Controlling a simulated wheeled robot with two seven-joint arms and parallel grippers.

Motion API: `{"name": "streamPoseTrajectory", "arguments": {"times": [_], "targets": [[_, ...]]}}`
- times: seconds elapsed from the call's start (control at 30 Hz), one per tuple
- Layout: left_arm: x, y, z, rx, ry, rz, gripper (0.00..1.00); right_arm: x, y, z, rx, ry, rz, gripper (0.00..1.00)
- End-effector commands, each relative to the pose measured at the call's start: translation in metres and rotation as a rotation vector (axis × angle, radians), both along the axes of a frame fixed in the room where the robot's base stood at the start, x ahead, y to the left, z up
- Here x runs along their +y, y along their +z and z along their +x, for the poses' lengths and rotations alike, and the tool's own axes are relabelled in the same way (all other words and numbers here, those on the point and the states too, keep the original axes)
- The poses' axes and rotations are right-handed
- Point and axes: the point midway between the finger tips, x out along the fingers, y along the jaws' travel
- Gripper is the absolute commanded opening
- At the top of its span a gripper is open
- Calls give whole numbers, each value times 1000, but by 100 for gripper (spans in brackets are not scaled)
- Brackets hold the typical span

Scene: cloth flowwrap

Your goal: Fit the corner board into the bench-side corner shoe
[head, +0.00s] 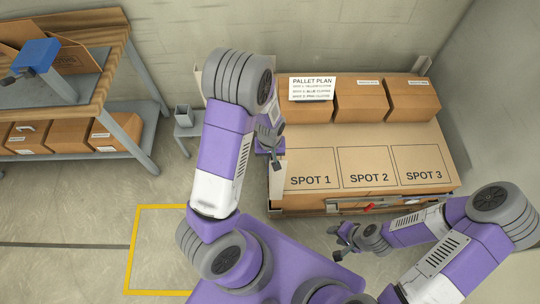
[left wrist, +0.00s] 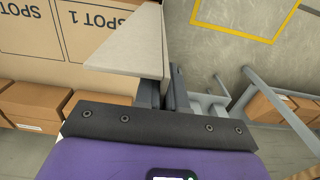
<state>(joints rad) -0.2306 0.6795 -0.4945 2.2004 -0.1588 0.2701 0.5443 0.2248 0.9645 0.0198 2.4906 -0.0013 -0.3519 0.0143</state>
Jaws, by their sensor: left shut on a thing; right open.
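The corner board (left wrist: 128,45) is a pale beige angled piece, seen close up in the left wrist view. My left gripper (left wrist: 168,95) is shut on it. In the head view my left gripper (head: 270,142) is at the left side of the pallet, and a pale strip of the board (head: 278,182) shows below it beside SPOT 1. A small grey fitting, perhaps the corner shoe (head: 274,209), is at the pallet's front left corner; I cannot tell whether the board touches it. My right gripper (head: 342,238) is open and empty in front of the pallet.
Several cartons (head: 361,101) stand along the back of the pallet, one bearing a PALLET PLAN sheet (head: 312,88). The spots in front are empty. A wooden bench (head: 100,75) stands further left.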

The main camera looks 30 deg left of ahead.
Motion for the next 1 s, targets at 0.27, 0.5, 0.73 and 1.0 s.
{"name": "streamPoseTrajectory", "arguments": {"times": [0.27, 0.5, 0.73, 1.0], "targets": [[0, -32, 0, 0, 0, 0, 0, 0, -26, 0, 0, 0, 0, 43], [0, -56, 0, 0, 0, 0, 0, 0, -46, 0, 0, 0, 0, 43], [0, -79, 0, 1, 0, -1, 0, 0, -64, 0, 0, 0, 0, 43], [0, -106, 0, -1, 0, 0, 0, 0, -86, 0, 0, 0, 0, 43]]}}
